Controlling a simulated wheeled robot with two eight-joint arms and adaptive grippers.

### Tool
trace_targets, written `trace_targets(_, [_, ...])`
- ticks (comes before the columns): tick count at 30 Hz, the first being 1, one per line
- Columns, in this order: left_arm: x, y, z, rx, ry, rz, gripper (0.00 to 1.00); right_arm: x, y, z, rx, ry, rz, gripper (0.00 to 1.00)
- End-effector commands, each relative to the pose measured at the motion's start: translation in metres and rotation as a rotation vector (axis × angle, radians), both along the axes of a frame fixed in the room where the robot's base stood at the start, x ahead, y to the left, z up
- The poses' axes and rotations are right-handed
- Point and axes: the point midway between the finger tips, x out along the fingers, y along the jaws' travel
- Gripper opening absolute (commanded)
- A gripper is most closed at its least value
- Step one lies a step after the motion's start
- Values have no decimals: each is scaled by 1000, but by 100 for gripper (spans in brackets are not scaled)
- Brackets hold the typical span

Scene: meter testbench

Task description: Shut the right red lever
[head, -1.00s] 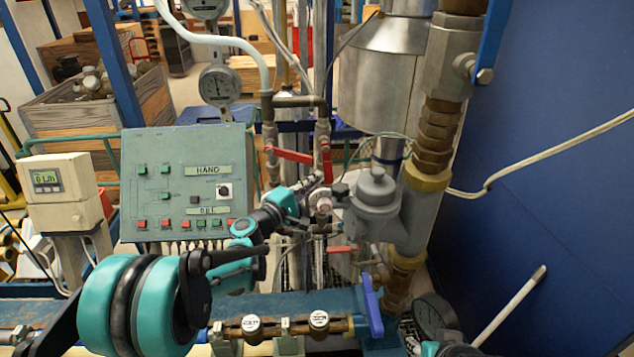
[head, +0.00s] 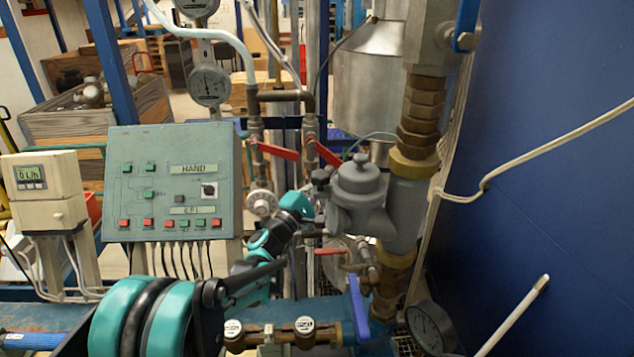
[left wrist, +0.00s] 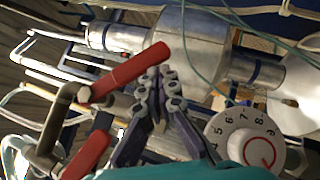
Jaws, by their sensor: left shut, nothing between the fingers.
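The right red lever (head: 326,154) sits on the right vertical pipe in the head view and slants down to the right. In the left wrist view it is the upper red lever (left wrist: 132,74). The left red lever (head: 278,151) is on the neighbouring pipe and is the lower one in the left wrist view (left wrist: 88,155). My left gripper (left wrist: 161,76) is shut and empty, its fingertips close beside the free end of the right lever. I cannot tell whether they touch. In the head view the fingers are dark and small, near the grey meter. My right gripper is out of view.
A grey meter body (head: 360,190) and thick brass-fitted pipe (head: 417,115) stand just right of the left gripper. A green control panel (head: 172,183) is to the left. A white numbered dial (left wrist: 243,138) is close in the left wrist view. A blue wall (head: 555,190) bounds the right side.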

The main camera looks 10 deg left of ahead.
Motion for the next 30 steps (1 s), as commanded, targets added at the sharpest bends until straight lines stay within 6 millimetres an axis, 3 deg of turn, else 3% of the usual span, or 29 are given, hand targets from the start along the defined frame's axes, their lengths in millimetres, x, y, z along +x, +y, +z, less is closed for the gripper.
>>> trace_targets(12, [4,-24,15,0,0,-3,0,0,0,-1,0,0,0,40])
trace_targets(30, [6,-31,21,1,-1,-3,0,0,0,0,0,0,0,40])
